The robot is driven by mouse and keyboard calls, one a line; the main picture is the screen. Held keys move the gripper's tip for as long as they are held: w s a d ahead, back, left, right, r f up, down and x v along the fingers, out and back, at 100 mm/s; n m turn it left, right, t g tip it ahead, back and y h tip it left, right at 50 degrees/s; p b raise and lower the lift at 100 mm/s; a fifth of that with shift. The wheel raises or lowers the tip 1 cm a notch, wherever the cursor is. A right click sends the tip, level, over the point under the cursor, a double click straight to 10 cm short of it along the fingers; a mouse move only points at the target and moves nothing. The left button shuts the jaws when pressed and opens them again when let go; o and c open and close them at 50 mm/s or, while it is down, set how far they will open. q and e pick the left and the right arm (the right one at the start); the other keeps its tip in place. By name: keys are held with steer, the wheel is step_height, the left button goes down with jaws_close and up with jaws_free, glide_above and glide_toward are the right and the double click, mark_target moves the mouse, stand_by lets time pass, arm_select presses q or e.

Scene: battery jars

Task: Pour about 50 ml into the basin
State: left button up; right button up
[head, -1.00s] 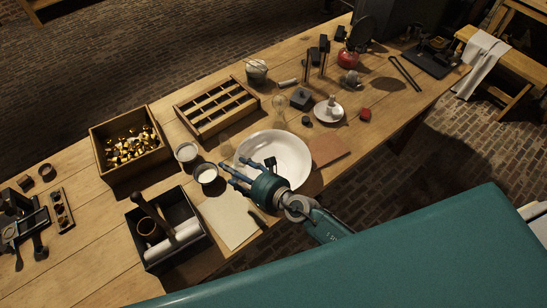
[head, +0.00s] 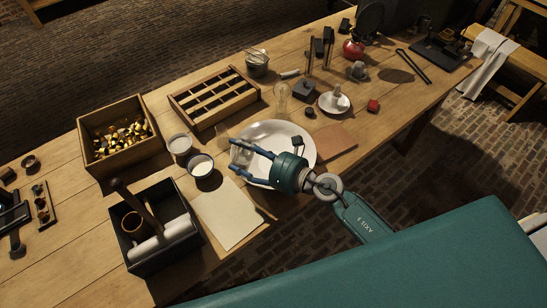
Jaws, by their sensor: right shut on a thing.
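The basin (head: 270,131) is a wide, shallow white dish near the middle of the table. My right gripper (head: 236,155) reaches over its left side from the lower right. Its fingers are shut on a clear glass vessel (head: 241,154), faint against the basin's left rim. The vessel's fill level and exact tilt cannot be made out, and no stream shows. Two small round jars with pale contents, one behind (head: 179,143) and one in front (head: 201,165), stand just left of the gripper. My left gripper is not in view.
A pale sheet (head: 228,215) lies in front of the basin and a brown square mat (head: 334,141) to its right. A black caddy (head: 158,270), a crate of brass pieces (head: 92,165) and a compartment tray (head: 181,104) stand around. A clear glass piece (head: 282,98) stands behind the basin.

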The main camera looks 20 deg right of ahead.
steer(key=m+b, duration=0.1)
steer(key=b, duration=0.1)
steer(key=d+f+y+b, duration=0.1)
steer(key=b, duration=0.1)
steer(key=shift+w+d+m, duration=0.3)
steer(key=shift+m, duration=0.1)
steer(key=shift+d+r+m+b, duration=0.15)
steer(key=shift+r+m+b, duration=0.2)
steer(key=shift+m+b, duration=0.15)
steer(key=shift+r+t+y, duration=0.3)
steer(key=shift+y, duration=0.1)
steer(key=shift+r+m+b, duration=0.35)
steer(key=shift+m+b, duration=0.05)
steer(key=shift+m, duration=0.3)
steer(key=shift+d+f+m+t+b, duration=0.15)
steer(key=shift+m+t+b, duration=0.15)
steer(key=shift+m+b, duration=0.15)
steer(key=shift+f+m+y+b, duration=0.15)
steer(key=shift+m+y+b, duration=0.15)
steer(key=shift+b, duration=0.2)
steer(key=shift+w+f+b, duration=0.1)
steer(key=shift+b, duration=0.2)
steer(key=shift+m, duration=0.25)
steer(key=shift+d+r, duration=0.1)
steer(key=shift+r, duration=0.15)
